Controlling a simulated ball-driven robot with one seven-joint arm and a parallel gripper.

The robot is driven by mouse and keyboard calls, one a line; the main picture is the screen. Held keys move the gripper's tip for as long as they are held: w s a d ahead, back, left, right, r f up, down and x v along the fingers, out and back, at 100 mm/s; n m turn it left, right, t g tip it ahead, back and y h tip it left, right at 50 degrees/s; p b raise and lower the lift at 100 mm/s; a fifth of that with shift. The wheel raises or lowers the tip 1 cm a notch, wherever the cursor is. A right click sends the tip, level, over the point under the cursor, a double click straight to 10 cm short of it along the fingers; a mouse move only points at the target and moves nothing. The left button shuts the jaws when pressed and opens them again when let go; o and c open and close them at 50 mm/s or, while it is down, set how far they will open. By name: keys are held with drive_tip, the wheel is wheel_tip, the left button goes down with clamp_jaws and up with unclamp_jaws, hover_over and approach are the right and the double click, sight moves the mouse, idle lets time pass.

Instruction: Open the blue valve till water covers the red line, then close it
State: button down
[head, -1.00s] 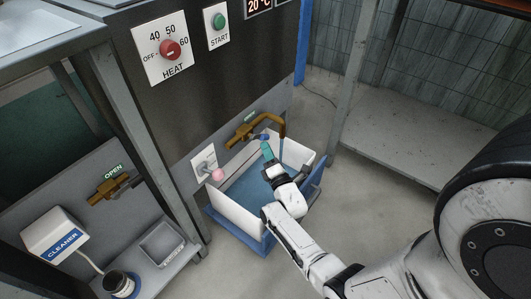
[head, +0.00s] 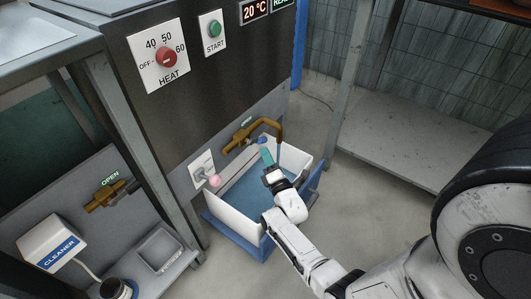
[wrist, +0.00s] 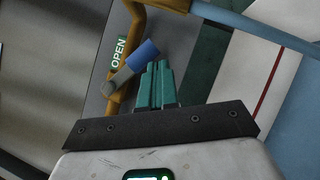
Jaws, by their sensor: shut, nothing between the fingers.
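The blue valve handle (head: 262,139) sits on a brass tap (head: 240,137) on the machine's lower panel. In the wrist view the blue grip (wrist: 143,53) angles off the brass pipe beside an OPEN label. A light blue stream (wrist: 255,22) runs from the spout. My gripper (head: 265,152) is shut and empty, its teal fingertips just beside the handle; I cannot tell whether they touch. Below is a white-walled tub (head: 232,222) with blue water (head: 250,196) in it. The red line (wrist: 269,84) shows on a white wall, above the water there.
A pink knob (head: 214,181) on a white plate is left of the tub. A second brass tap (head: 105,196), a cleaner dispenser (head: 52,240) and a small tray (head: 160,250) are at lower left. A metal shelf frame (head: 400,130) stands at right, with clear floor before it.

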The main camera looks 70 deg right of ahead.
drive_tip(key=p+v, duration=0.2)
drive_tip(key=v, duration=0.7)
drive_tip(key=shift+s+a, duration=0.2)
drive_tip(key=shift+a, duration=0.1)
